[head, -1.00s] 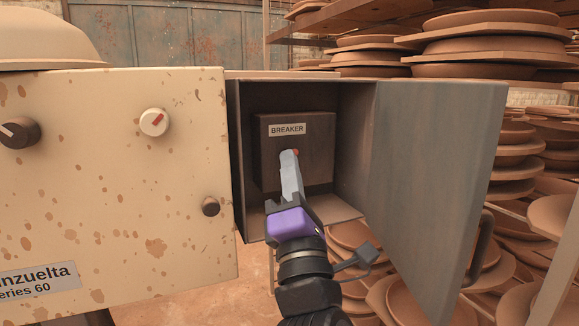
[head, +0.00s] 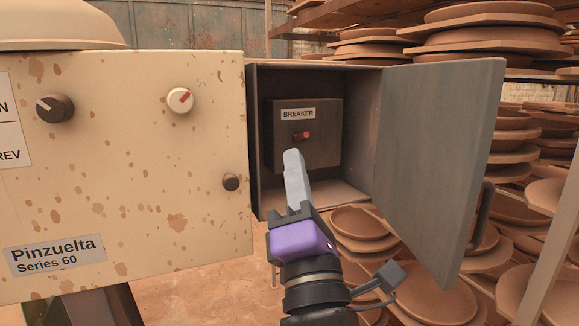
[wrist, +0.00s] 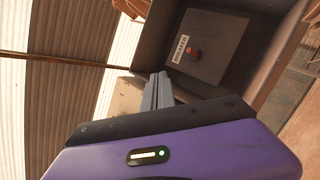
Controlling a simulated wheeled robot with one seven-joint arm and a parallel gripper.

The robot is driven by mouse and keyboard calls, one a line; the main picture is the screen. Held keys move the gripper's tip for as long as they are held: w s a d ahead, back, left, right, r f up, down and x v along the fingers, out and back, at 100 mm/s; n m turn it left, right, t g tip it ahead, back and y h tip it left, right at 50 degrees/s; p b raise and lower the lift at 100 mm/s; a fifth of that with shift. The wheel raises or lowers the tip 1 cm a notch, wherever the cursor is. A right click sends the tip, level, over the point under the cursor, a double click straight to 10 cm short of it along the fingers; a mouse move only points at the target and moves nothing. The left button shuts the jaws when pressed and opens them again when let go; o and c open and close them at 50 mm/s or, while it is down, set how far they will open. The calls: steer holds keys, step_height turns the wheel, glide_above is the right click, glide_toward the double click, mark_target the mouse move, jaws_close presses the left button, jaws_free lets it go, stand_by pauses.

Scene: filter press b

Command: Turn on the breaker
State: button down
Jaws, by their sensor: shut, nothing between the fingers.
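The breaker (head: 301,136) is a small red-tipped switch on a dark box labelled BREAKER, inside an open grey cabinet (head: 257,140). The switch also shows in the wrist view (wrist: 194,53), below the label in the tilted picture. My gripper (head: 291,153) has its grey fingers together and empty. In the head view its tips are just below and left of the switch, with a visible gap. In the wrist view the fingertips (wrist: 160,76) are at the cabinet's near edge, apart from the switch. No part of the switch is hidden in the head view.
The cabinet's grey door (head: 435,150) stands open at the right. A spotted cream panel (head: 130,190) with several knobs fills the left. Racks of stacked clay plates (head: 490,45) stand behind and to the right. Bare floor shows below.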

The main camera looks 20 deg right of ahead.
steer(key=shift+s+a+r, duration=0.1)
steer(key=shift+s+a, duration=0.05)
steer(key=shift+s, duration=0.45)
steer(key=shift+s+a+r, duration=0.1)
steer(key=shift+s+a, duration=0.05)
steer(key=shift+s, duration=0.45)
